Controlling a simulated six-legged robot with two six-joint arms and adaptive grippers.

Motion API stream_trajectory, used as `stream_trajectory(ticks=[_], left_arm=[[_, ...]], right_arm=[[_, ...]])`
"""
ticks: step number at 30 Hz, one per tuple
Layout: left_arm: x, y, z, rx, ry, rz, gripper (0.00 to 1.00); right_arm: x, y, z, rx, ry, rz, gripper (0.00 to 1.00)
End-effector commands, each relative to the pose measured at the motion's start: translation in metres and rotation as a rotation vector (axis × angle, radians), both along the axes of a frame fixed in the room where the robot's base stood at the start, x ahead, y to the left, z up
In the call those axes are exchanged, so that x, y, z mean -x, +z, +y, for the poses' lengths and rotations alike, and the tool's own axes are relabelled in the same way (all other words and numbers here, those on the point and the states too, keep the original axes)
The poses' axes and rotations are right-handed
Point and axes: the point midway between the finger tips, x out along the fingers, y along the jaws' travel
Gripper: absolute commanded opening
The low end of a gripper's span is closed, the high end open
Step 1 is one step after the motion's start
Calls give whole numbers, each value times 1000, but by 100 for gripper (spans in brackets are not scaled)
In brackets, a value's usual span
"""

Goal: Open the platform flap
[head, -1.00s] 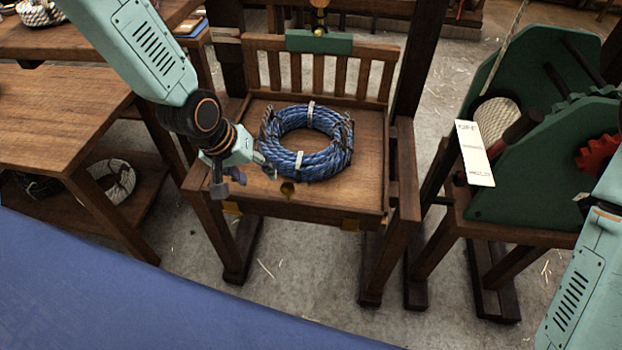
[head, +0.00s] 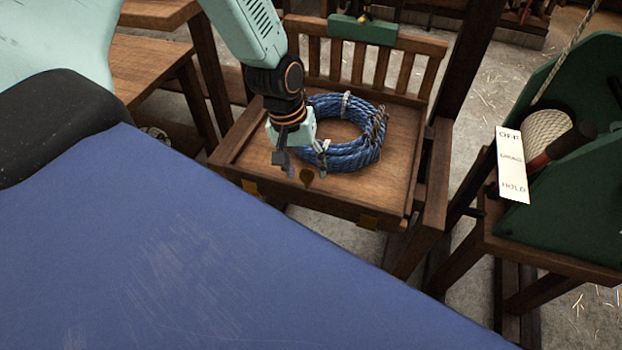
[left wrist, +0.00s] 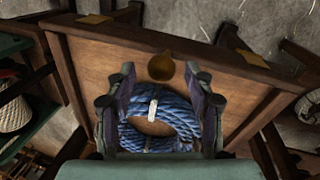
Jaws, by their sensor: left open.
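The wooden platform (head: 395,170) has a slatted back and holds a coil of blue rope (head: 365,152). Its front board, the flap (head: 335,205), runs along the near edge and appears upright, with brass hinges (head: 368,221) low down. A round brass knob (head: 307,178) sits at the flap's middle. My left gripper (head: 300,168) is open just above and beside the knob. In the left wrist view the knob (left wrist: 161,67) shows between the open fingertips (left wrist: 160,74), with the blue rope (left wrist: 168,118) behind; I cannot tell whether they touch it. My right gripper is out of view.
A green-sided machine with a white label (head: 512,165) stands on the right. Dark wooden posts (head: 465,70) flank the platform. A wooden bench (head: 150,70) is at the left. My blue body fills the lower foreground.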

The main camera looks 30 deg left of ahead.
Motion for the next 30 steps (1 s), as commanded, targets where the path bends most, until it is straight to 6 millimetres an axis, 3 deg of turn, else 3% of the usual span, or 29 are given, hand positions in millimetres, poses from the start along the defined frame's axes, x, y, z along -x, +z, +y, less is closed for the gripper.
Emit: stream_trajectory(ticks=[1, 7, 20, 30], left_arm=[[0, -12, -1, -2, -2, 2, 53], [-4, -28, -6, -3, -4, -1, 53], [-7, -32, -9, -2, -6, -1, 53], [-7, -32, -9, -2, -5, -1, 25]], right_arm=[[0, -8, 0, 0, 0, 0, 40], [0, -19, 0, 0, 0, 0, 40], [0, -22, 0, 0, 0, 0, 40], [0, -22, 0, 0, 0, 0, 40]])
